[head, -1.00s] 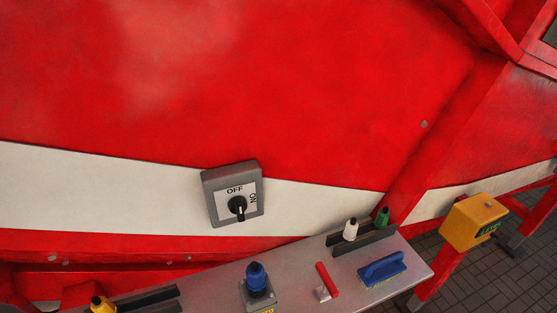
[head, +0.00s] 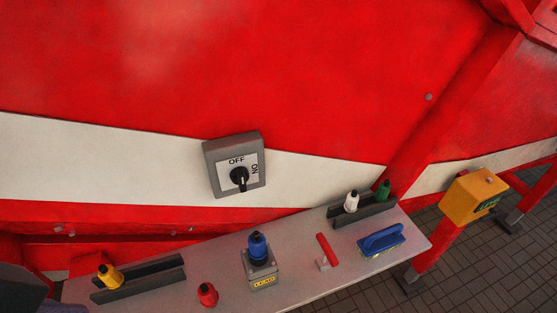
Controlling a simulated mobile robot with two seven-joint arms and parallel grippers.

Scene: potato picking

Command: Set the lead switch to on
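A grey rotary switch box (head: 209,172) is fixed to the red and white wall in the head view. Its light plate reads OFF at the top and ON, turned sideways, at the right. The black knob (head: 239,178) stands roughly upright, in line with OFF. Below it on the shelf is a grey box with a blue plug (head: 257,247) on top and a yellow label (head: 264,282) reading LEAD. Neither gripper can be made out in the head view; nothing touches the switch or the LEAD box.
The grey shelf (head: 210,262) holds a yellow plug (head: 110,277) in a dark rack, a red plug (head: 207,294), a red-handled tool (head: 327,249), a blue brush (head: 381,240), and white (head: 351,201) and green (head: 383,189) plugs. A yellow box (head: 473,197) stands right. A dark shape fills the lower-left corner.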

